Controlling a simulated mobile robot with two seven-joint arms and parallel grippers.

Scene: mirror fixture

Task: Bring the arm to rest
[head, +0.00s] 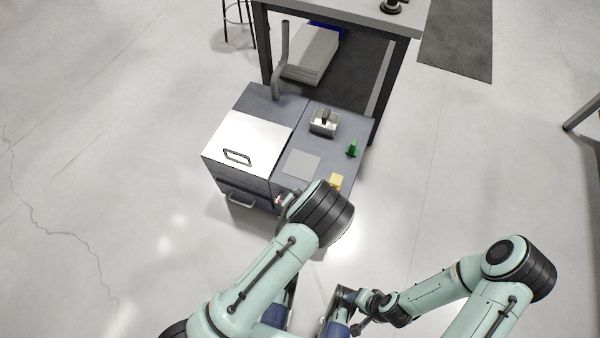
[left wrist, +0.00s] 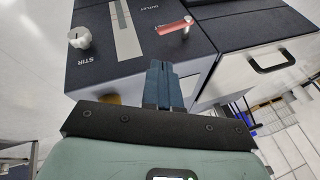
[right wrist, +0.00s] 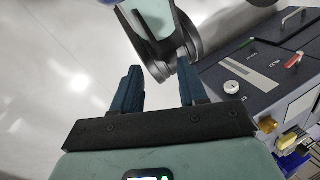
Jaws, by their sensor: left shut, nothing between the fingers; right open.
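My left gripper (left wrist: 160,85) is shut and empty in the left wrist view. In the head view my arm links hide the left gripper, and the right one is not clear.
The machine's pale lid (head: 250,145) with a dark handle is at the left. A small metal box (head: 324,121), a green piece (head: 352,148) and a yellow piece (head: 336,181) are on its right. A table (head: 350,12) stands behind. Open floor (head: 480,160) lies right.

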